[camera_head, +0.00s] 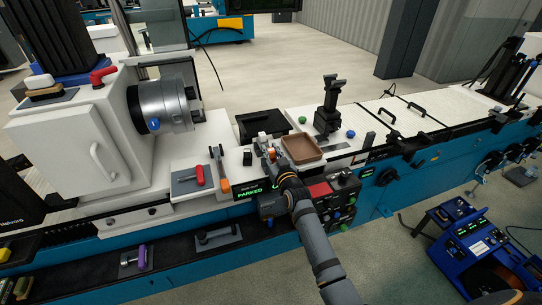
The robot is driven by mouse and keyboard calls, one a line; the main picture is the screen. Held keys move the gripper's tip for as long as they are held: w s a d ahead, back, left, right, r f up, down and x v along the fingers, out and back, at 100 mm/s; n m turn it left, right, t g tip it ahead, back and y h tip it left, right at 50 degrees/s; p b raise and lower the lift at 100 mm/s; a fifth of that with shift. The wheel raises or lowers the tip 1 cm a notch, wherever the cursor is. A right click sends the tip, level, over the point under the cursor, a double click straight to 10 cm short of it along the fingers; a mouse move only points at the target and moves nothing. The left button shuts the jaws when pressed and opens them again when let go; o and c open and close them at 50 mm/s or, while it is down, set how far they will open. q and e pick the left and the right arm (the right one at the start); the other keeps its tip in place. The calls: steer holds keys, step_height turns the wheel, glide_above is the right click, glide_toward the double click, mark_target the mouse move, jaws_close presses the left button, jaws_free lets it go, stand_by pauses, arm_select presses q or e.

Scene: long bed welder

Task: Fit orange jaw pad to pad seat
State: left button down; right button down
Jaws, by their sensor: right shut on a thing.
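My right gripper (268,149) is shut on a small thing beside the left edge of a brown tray. The held thing is mostly hidden by the fingers; a small orange patch shows there, which may be the orange jaw pad, but it is too small to tell. Another orange piece (224,186) stands at the foot of an upright clamp (216,163) on the white bed, left of my gripper. I cannot tell which part is the pad seat. My left gripper is not in view.
The brown tray (302,161) looks empty. A red-handled tool (199,175) lies on a grey plate at left. A silver chuck (161,107) sits behind it. A dark upright fixture (328,112) stands behind the tray. A "PARKED" display (251,191) is at the bed's front.

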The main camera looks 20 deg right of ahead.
mark_target(271, 150)
steer(key=shift+r, duration=0.1)
steer(key=shift+r+p, duration=1.65)
steer(key=shift+r, duration=0.05)
steer(key=c, duration=1.7)
jaws_free()
jaws_close()
